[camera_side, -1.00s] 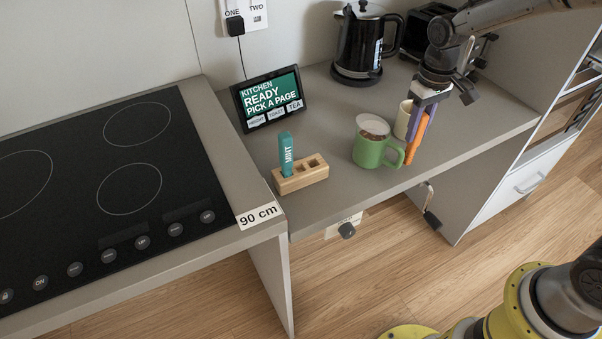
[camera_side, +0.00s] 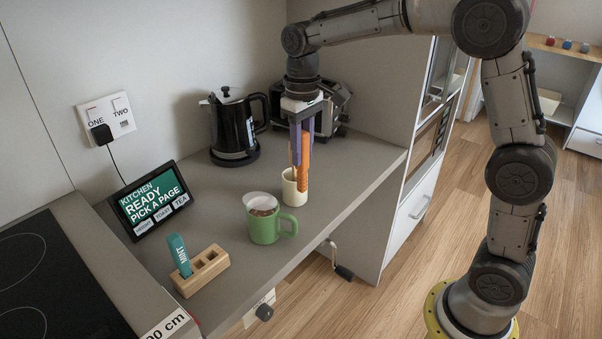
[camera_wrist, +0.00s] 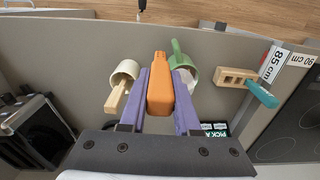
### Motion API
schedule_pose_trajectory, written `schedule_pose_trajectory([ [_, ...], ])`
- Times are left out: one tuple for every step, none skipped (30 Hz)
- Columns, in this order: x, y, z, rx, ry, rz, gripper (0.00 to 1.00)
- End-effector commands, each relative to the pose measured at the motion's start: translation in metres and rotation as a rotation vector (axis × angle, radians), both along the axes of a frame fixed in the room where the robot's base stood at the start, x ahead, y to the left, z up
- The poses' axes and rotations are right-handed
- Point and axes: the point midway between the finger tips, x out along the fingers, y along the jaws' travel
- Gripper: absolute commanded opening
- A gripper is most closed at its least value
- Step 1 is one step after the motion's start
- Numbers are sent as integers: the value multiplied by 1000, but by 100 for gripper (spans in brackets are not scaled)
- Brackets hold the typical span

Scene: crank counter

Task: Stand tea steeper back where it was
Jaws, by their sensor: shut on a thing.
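The orange stick-shaped tea steeper (camera_side: 304,172) hangs upright in my gripper (camera_side: 302,145), its lower end in front of the cream cup (camera_side: 292,192). In the wrist view the orange steeper (camera_wrist: 160,88) is pinched between the purple fingers of my gripper (camera_wrist: 160,78). There it lies between the cream cup (camera_wrist: 125,70) and the green mug (camera_wrist: 180,60). Whether it touches the cup is unclear. A wooden holder (camera_side: 203,275) stands at the counter's left, with a teal MINT steeper (camera_side: 179,256) tilted in its left slot. Its other two slots look empty.
The green mug (camera_side: 265,226) stands between holder and cup. A wooden stick (camera_wrist: 117,95) rests in the cup. A black kettle (camera_side: 234,128), toaster (camera_side: 330,100) and tablet (camera_side: 150,200) line the back. A crank (camera_side: 343,271) hangs below the front edge. Counter between tablet and mug is clear.

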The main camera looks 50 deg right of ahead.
Motion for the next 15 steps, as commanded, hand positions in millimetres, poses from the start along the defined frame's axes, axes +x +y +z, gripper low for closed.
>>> schedule_pose_trajectory([
  [1,0,11,0,-5,0,0],
  [5,6,9,0,1,3,0],
  [10,13,9,0,1,5,0],
  [14,18,9,0,0,5,0],
  [18,23,10,0,0,5,0],
  [23,30,10,0,1,5,0],
  [27,36,11,0,0,5,0],
  [31,42,11,0,1,5,0],
  [37,52,11,0,0,5,0],
  [41,60,11,0,1,6,0],
  [45,68,12,0,0,5,0],
  [52,80,12,0,0,5,0],
  [56,91,11,0,1,6,0],
  [60,101,12,0,-1,5,0],
  [65,114,12,0,-1,5,0],
])
